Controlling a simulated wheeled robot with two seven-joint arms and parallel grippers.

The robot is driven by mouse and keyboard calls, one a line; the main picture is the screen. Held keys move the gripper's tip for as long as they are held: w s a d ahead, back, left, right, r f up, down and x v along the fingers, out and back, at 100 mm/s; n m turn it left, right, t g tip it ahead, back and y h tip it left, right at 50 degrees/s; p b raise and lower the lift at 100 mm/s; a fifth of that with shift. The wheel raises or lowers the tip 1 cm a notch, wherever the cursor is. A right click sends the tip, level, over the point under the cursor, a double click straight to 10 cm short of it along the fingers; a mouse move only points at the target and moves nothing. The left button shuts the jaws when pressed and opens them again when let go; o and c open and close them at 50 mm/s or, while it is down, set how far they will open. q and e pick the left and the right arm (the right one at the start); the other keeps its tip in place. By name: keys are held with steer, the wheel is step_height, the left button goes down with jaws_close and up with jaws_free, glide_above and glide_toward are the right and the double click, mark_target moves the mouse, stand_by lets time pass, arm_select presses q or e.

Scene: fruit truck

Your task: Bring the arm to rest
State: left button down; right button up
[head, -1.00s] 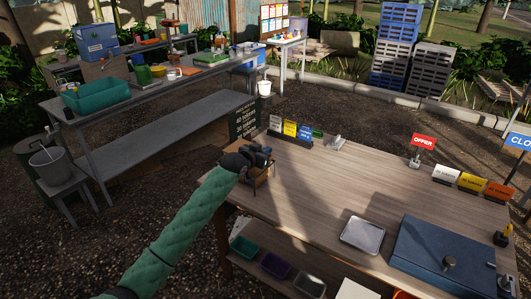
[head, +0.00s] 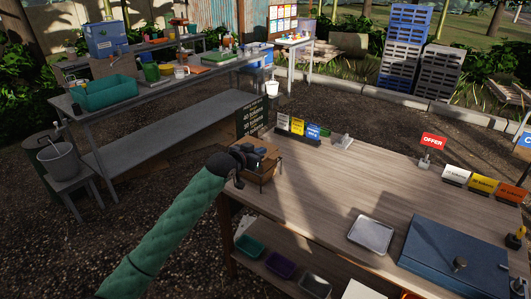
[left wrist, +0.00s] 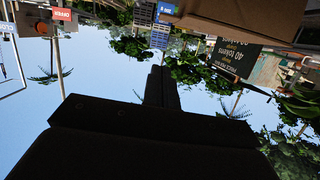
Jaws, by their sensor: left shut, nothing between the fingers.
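My left arm, in a green sleeve (head: 180,235), reaches up from the bottom left in the head view. Its black left gripper (head: 239,180) is beside the left edge of the wooden table (head: 330,185), close to a small wooden box (head: 266,172) with dark items in it. In the left wrist view the left gripper's fingers (left wrist: 162,78) are together with nothing between them. That view is upside down and shows mostly sky. My right gripper is not in view.
The table holds coloured sign cards (head: 298,127), a red sign (head: 432,141), a metal tray (head: 371,235) and a blue case (head: 460,255). A chalkboard (head: 250,117) stands behind the box. The table's middle is mostly clear.

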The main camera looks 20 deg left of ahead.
arm_select(q)
steer(key=s+a+f+g+y, duration=0.1)
steer(key=s+f+g+y, duration=0.4)
steer(key=s+f, duration=0.9)
steer(key=s+d+f+g, duration=0.2)
steer(key=s+d+f, duration=0.1)
steer(key=s+f, duration=0.7)
steer(key=s+d+f+n+g, duration=0.1)
steer(key=s+d+f+g, duration=0.2)
steer(key=s+f, duration=0.8)
steer(key=s+d+f+n+g+h, duration=0.1)
steer(key=s+d+f+g, duration=0.2)
steer(key=s+f, duration=0.7)
steer(key=s+d, duration=0.1)
steer(key=s, duration=0.7)
steer(key=shift+f, duration=0.35)
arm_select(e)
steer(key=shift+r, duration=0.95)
arm_select(q)
steer(key=shift+d, duration=0.1)
